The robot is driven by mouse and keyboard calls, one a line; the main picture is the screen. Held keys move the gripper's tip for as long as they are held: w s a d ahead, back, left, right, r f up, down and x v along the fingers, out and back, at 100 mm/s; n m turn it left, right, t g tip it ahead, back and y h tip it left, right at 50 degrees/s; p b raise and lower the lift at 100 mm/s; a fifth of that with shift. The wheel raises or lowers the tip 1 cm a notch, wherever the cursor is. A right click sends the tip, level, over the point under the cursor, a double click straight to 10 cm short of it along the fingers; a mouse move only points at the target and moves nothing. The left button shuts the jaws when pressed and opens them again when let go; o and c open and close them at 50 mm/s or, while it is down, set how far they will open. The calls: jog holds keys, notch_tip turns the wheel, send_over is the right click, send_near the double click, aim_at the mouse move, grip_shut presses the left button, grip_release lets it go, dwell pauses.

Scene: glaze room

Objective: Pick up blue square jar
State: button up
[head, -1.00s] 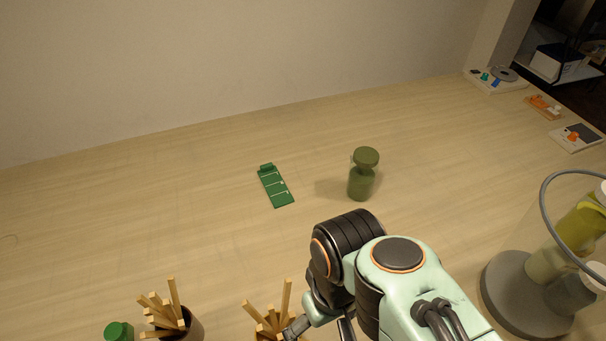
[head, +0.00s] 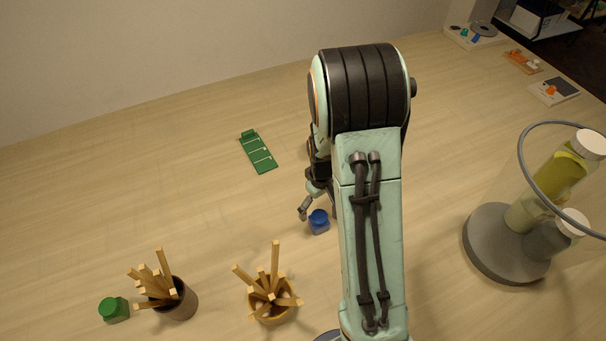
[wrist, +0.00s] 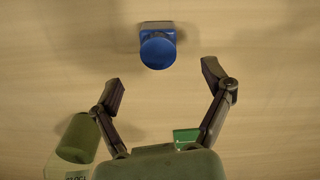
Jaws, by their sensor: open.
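The blue square jar (head: 319,222) stands on the table in the head view, just right of and below my gripper (head: 306,207), partly beside my arm. In the wrist view the blue jar (wrist: 158,48) is near the top middle, its round lid facing the camera and its square body behind. My gripper (wrist: 163,84) is open, with its two fingers apart and nothing between them. The jar lies beyond the fingertips, roughly centred between them, with a visible gap.
A green jar (head: 114,309), a dark cup of sticks (head: 179,306) and a tan cup of sticks (head: 273,312) stand in front. A round grey stand with bottles (head: 490,255) is at right. The olive bottle (wrist: 78,137) shows in the wrist view.

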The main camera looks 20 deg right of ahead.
aim_at(319, 216)
jog(key=f, duration=0.7)
jog(key=shift+s+d+f, duration=0.1)
jog(key=shift+s, duration=0.1)
jog(key=c, duration=1.4)
